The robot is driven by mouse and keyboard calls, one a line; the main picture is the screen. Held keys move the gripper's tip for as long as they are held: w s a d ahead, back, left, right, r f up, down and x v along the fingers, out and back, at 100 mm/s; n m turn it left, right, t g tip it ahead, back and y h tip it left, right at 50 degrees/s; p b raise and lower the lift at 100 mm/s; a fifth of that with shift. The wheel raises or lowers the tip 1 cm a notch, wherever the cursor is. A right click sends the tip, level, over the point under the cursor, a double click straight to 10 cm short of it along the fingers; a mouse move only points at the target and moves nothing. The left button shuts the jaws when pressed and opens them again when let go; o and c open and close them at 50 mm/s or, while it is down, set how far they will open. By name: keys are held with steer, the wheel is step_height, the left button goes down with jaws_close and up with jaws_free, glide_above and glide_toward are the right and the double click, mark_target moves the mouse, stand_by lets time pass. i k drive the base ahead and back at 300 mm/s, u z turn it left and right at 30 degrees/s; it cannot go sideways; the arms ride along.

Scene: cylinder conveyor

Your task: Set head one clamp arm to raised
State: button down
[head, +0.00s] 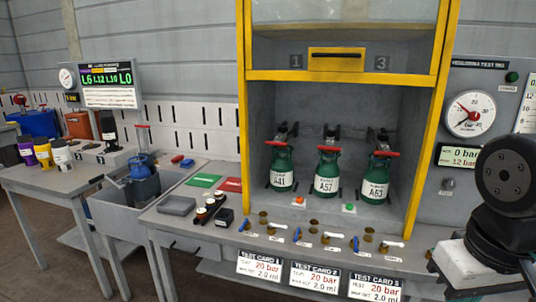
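Three green cylinders stand side by side in the yellow-framed test bay: the left one (281,170) labelled A41, the middle one (327,175) labelled A57 and the right one (375,180) labelled A63. A dark fitting (282,131) sits above and behind the left cylinder, and a red bar (275,143) lies across its top. I cannot tell which part is the head one clamp arm, or its position. Similar red bars top the other two cylinders. My gripper is not in view; a black part of my arm shows at the right edge.
The yellow-framed window (336,59) is above the cylinders. Small valves and levers (298,235) line the bench front, above three test cards (314,278). A pressure gauge (469,114) is at right. A sink (130,195) and a side table with coloured cups (42,154) are at left.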

mark_target(280, 140)
steer(key=z, duration=0.25)
steer(key=i, duration=1.2)
steer(key=u, duration=0.4)
